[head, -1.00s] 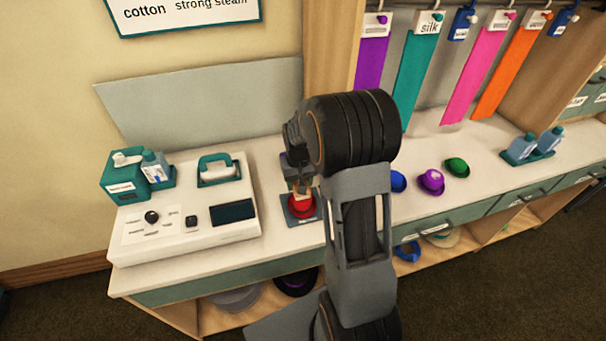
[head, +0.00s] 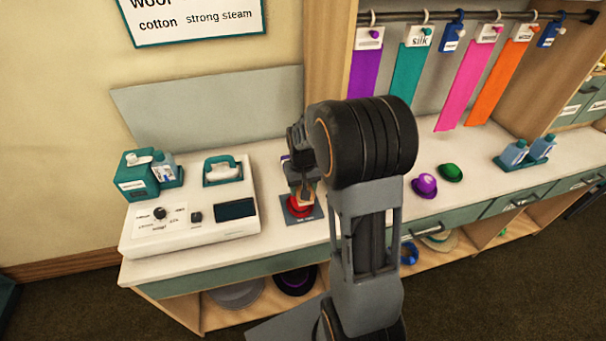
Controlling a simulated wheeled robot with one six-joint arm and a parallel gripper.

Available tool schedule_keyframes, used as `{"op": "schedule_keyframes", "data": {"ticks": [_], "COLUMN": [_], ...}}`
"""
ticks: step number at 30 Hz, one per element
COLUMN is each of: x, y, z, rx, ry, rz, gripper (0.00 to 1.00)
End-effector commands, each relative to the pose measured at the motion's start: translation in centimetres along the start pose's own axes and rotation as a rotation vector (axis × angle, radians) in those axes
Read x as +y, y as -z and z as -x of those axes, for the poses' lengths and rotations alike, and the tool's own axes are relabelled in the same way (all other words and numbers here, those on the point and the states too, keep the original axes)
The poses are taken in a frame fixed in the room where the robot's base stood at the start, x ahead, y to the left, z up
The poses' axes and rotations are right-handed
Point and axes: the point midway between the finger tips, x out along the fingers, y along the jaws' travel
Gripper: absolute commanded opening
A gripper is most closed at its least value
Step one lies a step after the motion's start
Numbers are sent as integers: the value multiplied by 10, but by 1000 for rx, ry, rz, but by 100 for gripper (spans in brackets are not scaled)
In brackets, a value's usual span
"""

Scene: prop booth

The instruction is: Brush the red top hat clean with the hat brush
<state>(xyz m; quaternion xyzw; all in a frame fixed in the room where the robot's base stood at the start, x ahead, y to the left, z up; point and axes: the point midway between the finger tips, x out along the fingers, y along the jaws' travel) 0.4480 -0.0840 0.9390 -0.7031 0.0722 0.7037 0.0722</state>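The red top hat (head: 297,208) sits on a grey mat (head: 289,214) on the white counter, just right of the steamer unit. My gripper (head: 305,188) points down right over the hat. A small tan, wooden-looking piece (head: 307,194), which looks like the hat brush, is between its fingers at the hat's top. My gripper looks shut on it. The fingers and the arm hide part of the hat, and I cannot tell whether the brush touches it.
The white steamer unit (head: 185,232) with a teal-handled iron (head: 221,170) stands left. A purple hat (head: 424,186), a green hat (head: 450,172) and blue bottles (head: 528,152) stand right. Coloured cloth strips hang behind. More hats lie on the shelf below.

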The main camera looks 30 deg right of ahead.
Motion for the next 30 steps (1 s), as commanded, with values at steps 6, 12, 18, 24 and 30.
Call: {"op": "schedule_keyframes", "data": {"ticks": [6, 12, 18, 24, 30], "x": [-2, -2, -2, -2, -2], "y": [0, 0, 0, 0, 0], "z": [24, 36, 35, 35, 37], "rx": [2, 1, 1, 1, 1], "ry": [0, 0, 0, 0, 0], "rz": [3, 5, 5, 5, 5], "gripper": [31, 31, 31, 31, 31]}}
